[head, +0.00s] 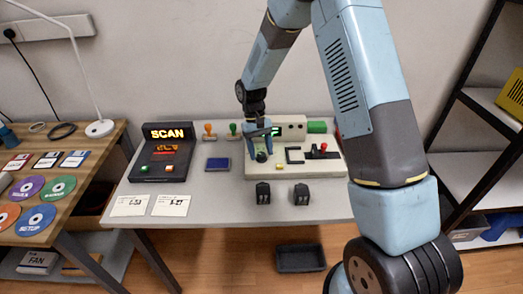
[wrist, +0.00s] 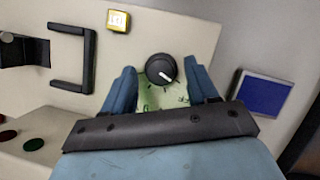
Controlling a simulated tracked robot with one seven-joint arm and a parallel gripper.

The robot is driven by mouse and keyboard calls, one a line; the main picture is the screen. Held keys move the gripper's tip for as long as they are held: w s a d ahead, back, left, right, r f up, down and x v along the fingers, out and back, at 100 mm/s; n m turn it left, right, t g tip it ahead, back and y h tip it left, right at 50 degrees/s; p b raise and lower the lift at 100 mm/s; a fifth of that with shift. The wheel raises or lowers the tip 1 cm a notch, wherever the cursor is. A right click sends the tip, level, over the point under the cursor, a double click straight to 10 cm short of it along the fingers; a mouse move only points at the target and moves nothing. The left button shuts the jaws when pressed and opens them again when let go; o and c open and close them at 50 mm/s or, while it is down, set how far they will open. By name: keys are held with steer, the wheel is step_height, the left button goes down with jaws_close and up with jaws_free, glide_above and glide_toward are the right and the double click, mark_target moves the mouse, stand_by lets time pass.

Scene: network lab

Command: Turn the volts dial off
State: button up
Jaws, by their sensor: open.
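The dial (wrist: 160,69) is a round black knob with a white pointer line, on a cream panel with a pale green marked patch beneath it. In the wrist view the pointer is aimed down and to the right; the markings are too small to read. My gripper (wrist: 163,78) is open, with one blue finger on each side of the dial and a gap at both sides. In the head view my gripper (head: 263,150) is over the left part of the cream device (head: 255,172), and the dial (head: 262,157) shows just below it.
On the device are a black bracket handle (wrist: 90,58), a yellow button (wrist: 118,21) and a red-topped lever (head: 323,148). A blue pad (head: 217,164) and the SCAN box (head: 166,150) stand to the left. Two small black blocks (head: 263,193) (head: 301,194) sit in front.

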steer(key=v, duration=1.3)
steer(key=shift+r, duration=0.35)
steer(key=s+d+r+m+t+y, duration=0.1)
steer(key=s+d+r+t, duration=0.2)
steer(key=s+d+r, duration=0.45)
steer(key=s+d+r+m+t, duration=0.15)
steer(key=s+d+r, duration=0.35)
steer(key=r, duration=0.6)
steer(key=s+d+r+t, duration=0.1)
steer(key=s+d, duration=0.3)
steer(key=s, duration=0.5)
steer(key=s+d+r+m+t, duration=0.1)
steer(key=s+d+t, duration=0.3)
steer(key=s, duration=0.6)
steer(key=shift+r+y, duration=0.3)
steer(key=shift+r, duration=0.15)
